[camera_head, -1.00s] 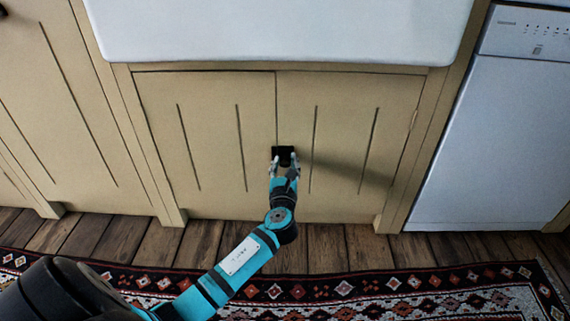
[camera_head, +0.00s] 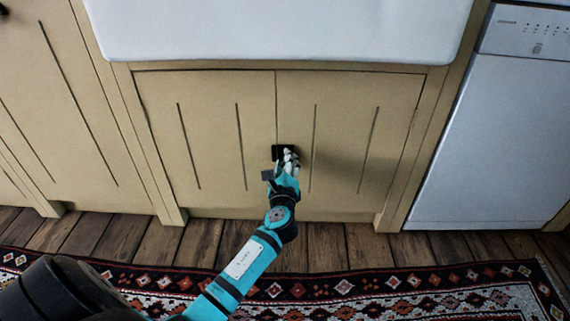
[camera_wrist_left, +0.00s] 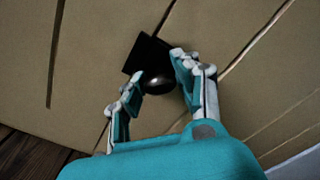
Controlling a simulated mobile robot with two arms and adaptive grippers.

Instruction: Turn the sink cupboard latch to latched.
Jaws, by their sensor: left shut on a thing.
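The sink cupboard latch (camera_head: 277,151) is a small black fitting at the seam between the two cream cupboard doors. In the left wrist view it shows as a dark square plate (camera_wrist_left: 143,52) with a rounded dark knob (camera_wrist_left: 158,83) in front. My left gripper (camera_head: 287,161) reaches the latch from below and covers part of it. In the left wrist view the left gripper (camera_wrist_left: 156,76) has its pale fingertips on either side of the knob, shut on it. I cannot read the latch's set position. My right gripper is in neither view.
A white sink (camera_head: 280,30) overhangs the doors. A white dishwasher (camera_head: 490,140) stands at the right. A patterned rug (camera_head: 400,290) lies on the plank floor (camera_head: 220,245) in front. The door faces around the latch are clear.

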